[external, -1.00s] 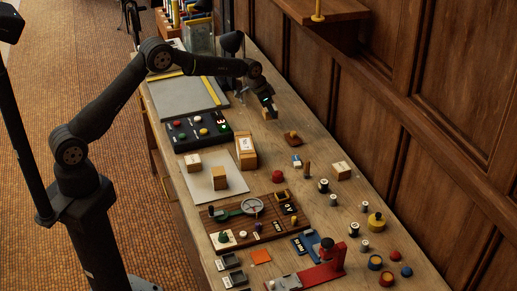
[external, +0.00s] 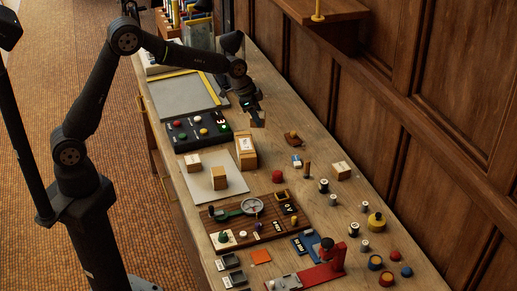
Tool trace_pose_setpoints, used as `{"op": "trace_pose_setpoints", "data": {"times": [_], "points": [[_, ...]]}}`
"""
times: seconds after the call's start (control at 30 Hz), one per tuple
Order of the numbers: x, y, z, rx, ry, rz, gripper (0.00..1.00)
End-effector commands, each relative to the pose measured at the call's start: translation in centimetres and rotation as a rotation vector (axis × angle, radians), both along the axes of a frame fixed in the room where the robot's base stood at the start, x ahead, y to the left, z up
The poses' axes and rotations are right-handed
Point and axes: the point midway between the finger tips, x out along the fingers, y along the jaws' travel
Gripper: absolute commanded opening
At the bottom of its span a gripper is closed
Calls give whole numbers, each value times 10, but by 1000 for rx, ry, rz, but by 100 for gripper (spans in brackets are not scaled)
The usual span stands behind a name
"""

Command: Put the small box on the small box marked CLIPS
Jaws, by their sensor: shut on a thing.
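My gripper (external: 256,112) is shut on a small tan box (external: 258,120) and holds it over the bench, behind and to the right of the tall box. Most of the held box is hidden by the jaws. Two small tan boxes stand on the pale sheet: one with a label (external: 193,162) at its far left, and one (external: 219,179) nearer the front. Another small box (external: 341,170) with a pale label stands at the right, near the wall. The lettering is too small to read, so I cannot tell which is marked CLIPS.
A taller tan box (external: 246,150) stands just in front of my gripper. A dark panel with coloured knobs (external: 198,130) lies to the left. A brown block (external: 293,138), a small blue and white item (external: 297,161) and a red knob (external: 277,176) lie to the right.

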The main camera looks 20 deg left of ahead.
Motion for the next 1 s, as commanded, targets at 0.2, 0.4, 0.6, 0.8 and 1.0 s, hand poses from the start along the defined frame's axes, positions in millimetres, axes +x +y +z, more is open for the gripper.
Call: {"op": "trace_pose_setpoints", "data": {"times": [0.2, 0.4, 0.6, 0.8, 1.0], "points": [[-77, 28, 17, -2, 0, -291, 23], [-155, 62, 27, -3, 1, -594, 23], [-230, 102, 31, -3, 0, -886, 23], [-279, 131, 31, -2, 0, -1080, 23], [-289, 143, 26, -1, 1, -1144, 23]]}}
